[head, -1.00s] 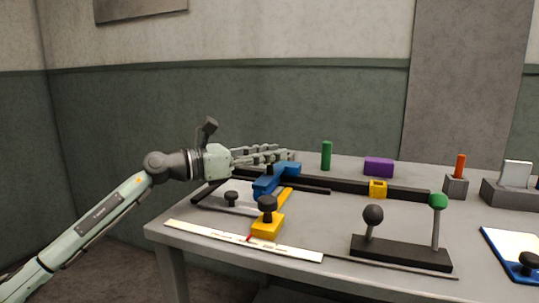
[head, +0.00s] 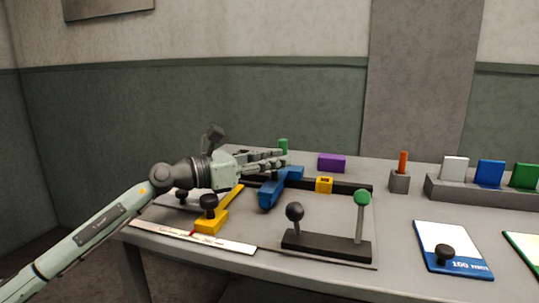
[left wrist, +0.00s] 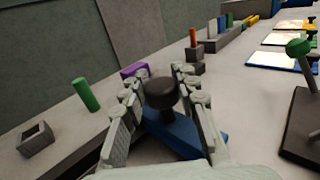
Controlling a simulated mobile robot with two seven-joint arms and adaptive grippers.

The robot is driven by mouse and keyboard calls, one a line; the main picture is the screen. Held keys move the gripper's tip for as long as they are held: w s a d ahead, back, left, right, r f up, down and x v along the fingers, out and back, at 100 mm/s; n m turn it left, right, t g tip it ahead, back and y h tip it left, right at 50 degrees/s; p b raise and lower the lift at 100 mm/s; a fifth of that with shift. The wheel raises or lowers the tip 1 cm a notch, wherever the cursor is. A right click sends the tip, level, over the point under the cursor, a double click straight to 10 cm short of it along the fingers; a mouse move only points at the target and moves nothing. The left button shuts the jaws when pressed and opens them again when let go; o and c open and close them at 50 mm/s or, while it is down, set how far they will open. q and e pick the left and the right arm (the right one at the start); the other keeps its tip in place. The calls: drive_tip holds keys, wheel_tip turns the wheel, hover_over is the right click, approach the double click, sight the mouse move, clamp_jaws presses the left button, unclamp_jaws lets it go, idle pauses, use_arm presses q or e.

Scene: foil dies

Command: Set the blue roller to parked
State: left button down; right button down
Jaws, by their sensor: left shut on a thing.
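The blue roller (head: 270,192) is a long blue block that lies across a dark rail (head: 350,188) on the table in the head view. Its black knob (left wrist: 162,92) stands up between my fingers in the left wrist view, with the blue body (left wrist: 190,138) below. My left gripper (head: 276,161) is shut on that knob; its fingers lie along both sides of it. In the head view the hand hides the knob. A small yellow block (head: 324,185) sits at the rail, to the right of the roller and apart from it. My right gripper is not in view.
A yellow slider (head: 212,220) with a black knob stands front left by a marked strip (head: 222,242). A black base (head: 325,246) with two ball-topped levers stands in front. A green cylinder (head: 283,146) and purple block (head: 331,162) stand behind the rail.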

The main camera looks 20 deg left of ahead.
use_arm(q)
drive_tip(key=shift+d, duration=0.25)
drive_tip(key=c, duration=1.1)
unclamp_jaws()
drive_tip(key=shift+a, duration=0.1)
wheel_tip(320, 180, up, 10)
drive_tip(key=shift+r, duration=0.1)
